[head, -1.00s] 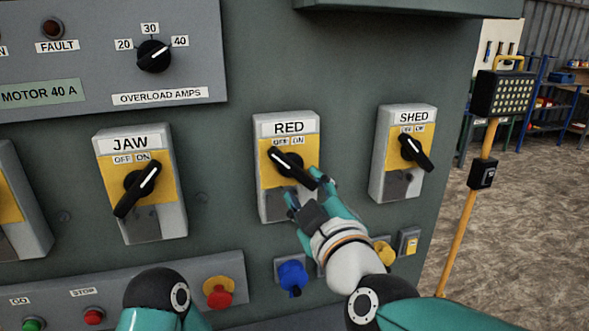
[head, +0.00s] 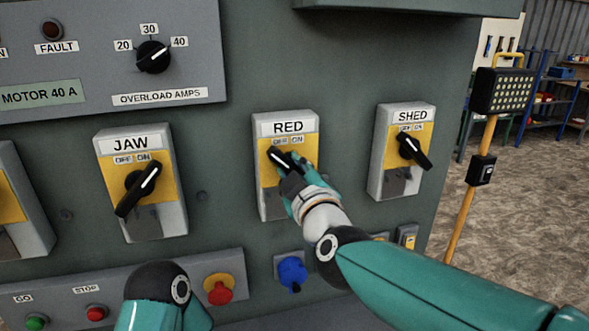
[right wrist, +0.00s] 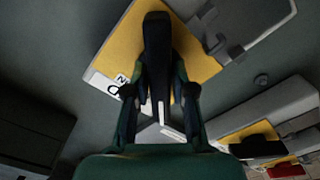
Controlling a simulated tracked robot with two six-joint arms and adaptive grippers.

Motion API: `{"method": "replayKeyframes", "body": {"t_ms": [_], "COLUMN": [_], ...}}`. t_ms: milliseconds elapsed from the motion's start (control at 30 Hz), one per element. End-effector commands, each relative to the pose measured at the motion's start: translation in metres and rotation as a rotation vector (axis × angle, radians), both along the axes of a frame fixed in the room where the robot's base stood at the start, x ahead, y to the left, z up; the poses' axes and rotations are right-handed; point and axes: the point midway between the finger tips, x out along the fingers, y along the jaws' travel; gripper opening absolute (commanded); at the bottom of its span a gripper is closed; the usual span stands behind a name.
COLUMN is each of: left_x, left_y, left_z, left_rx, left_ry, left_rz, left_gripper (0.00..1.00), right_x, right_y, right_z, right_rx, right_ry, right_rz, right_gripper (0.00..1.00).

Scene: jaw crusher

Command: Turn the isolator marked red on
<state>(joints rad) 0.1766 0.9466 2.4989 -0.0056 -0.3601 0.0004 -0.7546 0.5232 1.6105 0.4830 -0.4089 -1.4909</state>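The isolator marked RED (head: 262,190) is a grey box with a yellow plate on the panel. Its black handle (head: 278,157) has its white-lined end tilted up-left toward OFF; its lower end is hidden by my right gripper in the head view. My right gripper (head: 292,180) is at the handle. In the right wrist view the handle (right wrist: 157,50) stands between the two fingers, with gaps visible beside it near the knuckles; contact at the tips is unclear. My left gripper is not in view.
The JAW isolator (head: 168,222) is to the left and the SHED isolator (head: 384,180) to the right. A yellow post (head: 463,215) stands right of the panel.

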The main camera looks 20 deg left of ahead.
Motion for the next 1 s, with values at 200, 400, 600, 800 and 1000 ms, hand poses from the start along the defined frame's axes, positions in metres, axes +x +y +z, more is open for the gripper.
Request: {"method": "replayKeyframes", "body": {"t_ms": [200,400,600,800,1000], "left_x": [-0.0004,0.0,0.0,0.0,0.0], "left_y": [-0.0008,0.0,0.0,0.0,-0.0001], "left_z": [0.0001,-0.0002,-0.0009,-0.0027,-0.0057], "left_rx": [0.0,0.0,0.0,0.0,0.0], "left_ry": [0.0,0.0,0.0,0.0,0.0], "left_rz": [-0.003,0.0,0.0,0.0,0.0], "left_gripper": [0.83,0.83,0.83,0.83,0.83], "right_x": [-0.0001,0.0,0.0,0.0,0.0003], "right_y": [-0.0061,-0.0007,-0.0002,-0.0002,-0.0006], "right_z": [0.0005,0.0001,0.0005,0.0009,0.0014], "right_rx": [0.0,0.01,0.059,0.161,0.306], "right_ry": [0.0,0.006,0.039,0.106,0.203], "right_rz": [-0.001,-0.001,-0.001,0.001,0.001], "right_gripper": [0.0,0.0,0.0,0.0,0.0]}}
